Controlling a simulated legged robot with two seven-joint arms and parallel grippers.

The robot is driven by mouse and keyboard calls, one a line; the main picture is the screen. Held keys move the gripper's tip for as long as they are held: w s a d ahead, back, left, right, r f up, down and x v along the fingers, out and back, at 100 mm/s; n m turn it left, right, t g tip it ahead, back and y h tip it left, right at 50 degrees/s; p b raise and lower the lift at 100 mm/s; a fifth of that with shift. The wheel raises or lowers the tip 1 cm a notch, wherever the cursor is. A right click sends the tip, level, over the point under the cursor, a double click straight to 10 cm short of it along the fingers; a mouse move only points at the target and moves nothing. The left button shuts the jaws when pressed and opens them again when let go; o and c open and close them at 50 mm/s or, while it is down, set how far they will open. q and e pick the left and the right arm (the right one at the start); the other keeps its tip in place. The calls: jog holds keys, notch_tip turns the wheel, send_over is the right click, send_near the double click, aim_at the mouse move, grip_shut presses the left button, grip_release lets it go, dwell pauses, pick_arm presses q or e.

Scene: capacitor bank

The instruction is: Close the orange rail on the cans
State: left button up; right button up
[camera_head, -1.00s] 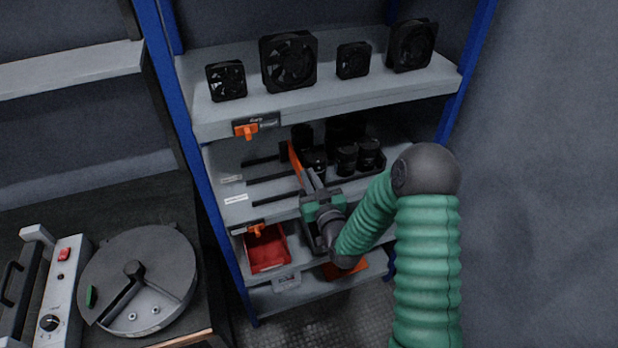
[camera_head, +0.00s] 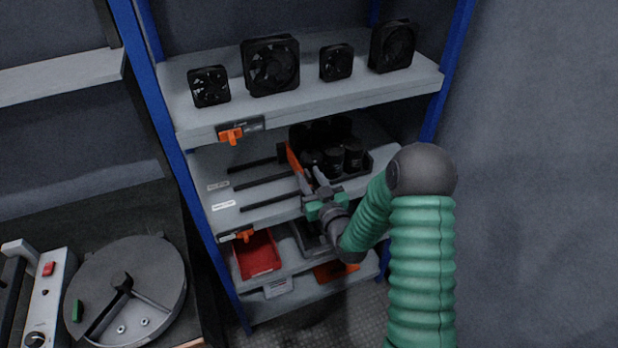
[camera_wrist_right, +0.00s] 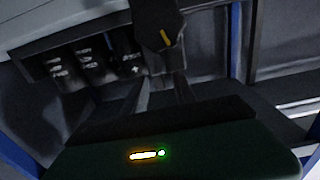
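The orange rail (camera_head: 293,159) stands upright along the left side of the black cans (camera_head: 352,157) on the middle shelf. The cans sit in a dark tray; the wrist view also shows dark cans (camera_wrist_right: 85,65) with white print. My right gripper (camera_head: 311,175) is just in front of the rail's lower end, with its two fingers apart. In the wrist view the fingers (camera_wrist_right: 164,82) show a gap between them, below a dark piece with a yellow mark (camera_wrist_right: 160,28). I cannot tell whether they touch the rail. My left gripper is out of view.
Several black fans (camera_head: 270,66) stand on the shelf above (camera_head: 300,106). Dark slide bars (camera_head: 265,180) lie left of the cans. A red bin (camera_head: 257,254) is below. A round grey machine (camera_head: 125,290) is on the bench at left. Blue posts (camera_head: 168,130) frame the rack.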

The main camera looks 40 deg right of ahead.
jog(key=p+v, duration=0.9)
jog(key=v, duration=0.8)
jog(key=shift+w+d+f, duration=0.1)
jog(key=shift+f, duration=0.05)
